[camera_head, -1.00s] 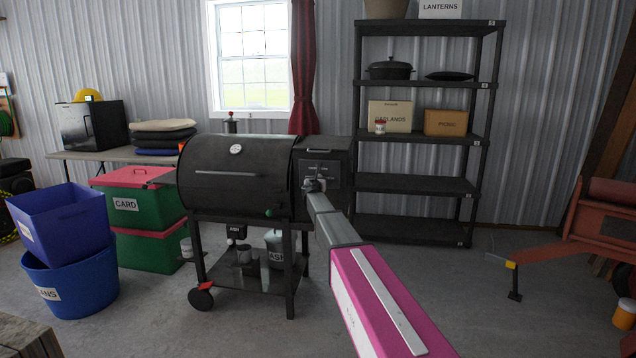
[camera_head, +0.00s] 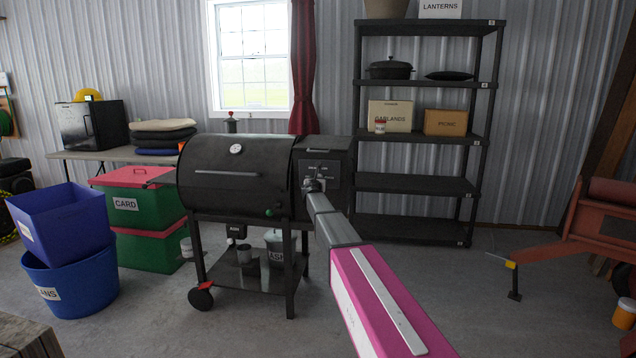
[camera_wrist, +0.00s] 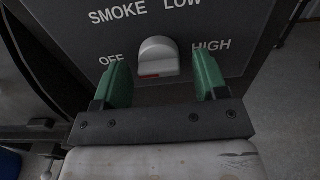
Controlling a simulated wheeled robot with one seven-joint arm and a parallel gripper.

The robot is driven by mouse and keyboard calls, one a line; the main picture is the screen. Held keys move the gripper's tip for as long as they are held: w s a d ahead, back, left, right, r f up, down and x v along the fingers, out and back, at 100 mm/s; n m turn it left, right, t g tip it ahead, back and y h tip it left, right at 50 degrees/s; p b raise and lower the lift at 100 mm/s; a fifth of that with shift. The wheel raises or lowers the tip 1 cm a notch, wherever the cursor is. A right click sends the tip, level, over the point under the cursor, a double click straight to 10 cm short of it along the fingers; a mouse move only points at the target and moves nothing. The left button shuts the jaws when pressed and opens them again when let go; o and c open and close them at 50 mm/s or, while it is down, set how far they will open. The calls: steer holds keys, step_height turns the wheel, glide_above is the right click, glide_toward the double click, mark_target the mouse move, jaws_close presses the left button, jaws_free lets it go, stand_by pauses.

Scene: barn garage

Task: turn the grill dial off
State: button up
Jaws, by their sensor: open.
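The black grill (camera_head: 236,180) stands in the middle of the head view, with its control panel (camera_head: 322,168) on the right end. In the wrist view the grey dial (camera_wrist: 158,58) sits on the dark panel, among the words OFF, SMOKE, LOW and HIGH. A small red mark shows at the dial's lower left edge. My gripper (camera_wrist: 160,80) is open, its green fingers on either side of the dial, with a visible gap to it on each side. In the head view my arm hides the dial and most of the fingers.
A black shelf rack (camera_head: 420,184) stands right of the grill. Green bins (camera_head: 140,205) and blue tubs (camera_head: 75,292) stand to its left. A red machine (camera_head: 600,225) is at the far right.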

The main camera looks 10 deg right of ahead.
steer(key=v, duration=1)
steer(key=shift+s, duration=0.3)
